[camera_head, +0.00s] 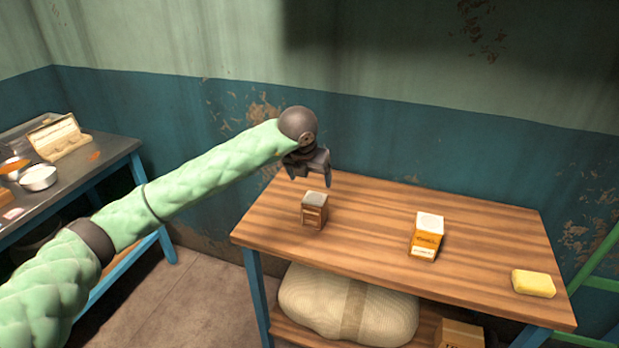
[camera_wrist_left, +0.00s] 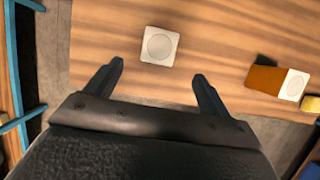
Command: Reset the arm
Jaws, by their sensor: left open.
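My left arm, in a green padded sleeve, reaches in from the left in the head view. Its gripper (camera_head: 308,174) is open and empty, above the back left part of the wooden table (camera_head: 370,205). A small brown box with a pale top (camera_head: 314,211) stands upright on the table just below and in front of the gripper. In the left wrist view the open fingers (camera_wrist_left: 158,85) point toward the table, and the box's pale square top (camera_wrist_left: 160,46) lies beyond them, apart from both. My right gripper is not in view.
An orange and white carton (camera_head: 426,238) stands on the table to the right, and a yellow block (camera_head: 533,284) lies near the right end. A wrapped sack (camera_head: 345,305) sits on the shelf below. A side table (camera_head: 105,148) at left holds bowls and an open box.

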